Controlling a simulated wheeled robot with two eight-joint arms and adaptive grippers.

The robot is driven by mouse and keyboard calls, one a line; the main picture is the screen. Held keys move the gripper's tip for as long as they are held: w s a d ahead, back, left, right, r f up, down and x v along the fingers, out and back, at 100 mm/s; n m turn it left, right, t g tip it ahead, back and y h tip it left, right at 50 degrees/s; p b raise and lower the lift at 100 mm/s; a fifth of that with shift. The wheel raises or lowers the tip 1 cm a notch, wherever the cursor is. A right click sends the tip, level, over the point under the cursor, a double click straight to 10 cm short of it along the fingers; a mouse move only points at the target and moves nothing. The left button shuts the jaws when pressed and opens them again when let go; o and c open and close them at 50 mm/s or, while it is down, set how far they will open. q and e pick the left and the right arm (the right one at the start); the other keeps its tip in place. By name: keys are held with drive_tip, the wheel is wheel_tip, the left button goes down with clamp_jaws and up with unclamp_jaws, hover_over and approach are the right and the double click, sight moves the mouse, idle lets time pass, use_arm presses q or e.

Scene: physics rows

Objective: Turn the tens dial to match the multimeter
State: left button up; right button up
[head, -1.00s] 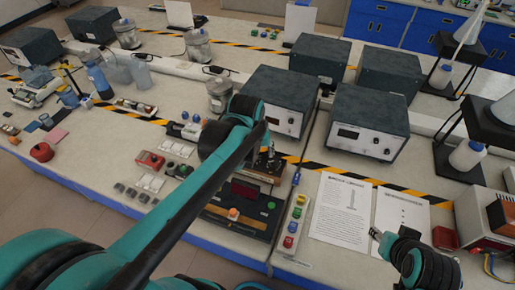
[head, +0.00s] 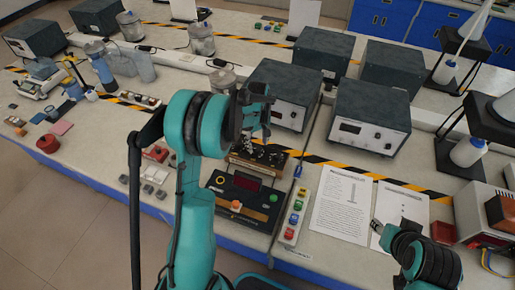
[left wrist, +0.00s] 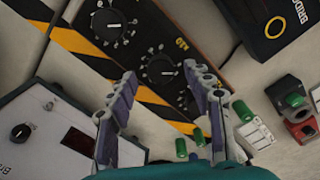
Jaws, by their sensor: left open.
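A brown dial box (head: 262,158) with several black knobs stands at the middle of the bench. In the left wrist view its dark panel (left wrist: 198,52) holds a row of round black dials, with one middle dial (left wrist: 160,70) between my fingertips.
Grey instrument boxes (head: 368,113) stand behind the dial box. A strip of coloured buttons (head: 296,212) and printed sheets (head: 342,205) lie to its right. Green terminals (left wrist: 190,148) show near the fingers. A red and white block (head: 157,153) lies to the left.

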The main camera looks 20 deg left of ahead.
sight(257, 149)
use_arm(q)
drive_tip(key=shift+f, duration=1.35)
drive_tip(key=c, duration=1.2)
drive_tip(key=shift+o, duration=0.2)
drive_tip(key=shift+m+b, duration=0.3)
drive_tip(key=shift+m, duration=0.2)
drive_tip(key=m+b, duration=0.1)
drive_tip(key=m, duration=0.3)
drive_tip(key=shift+s+m, duration=0.1)
drive_tip(key=shift+m, duration=0.2)
drive_tip(key=m, duration=0.6)
drive_tip(key=shift+a+b, duration=0.1)
drive_tip(key=shift+b, duration=0.2)
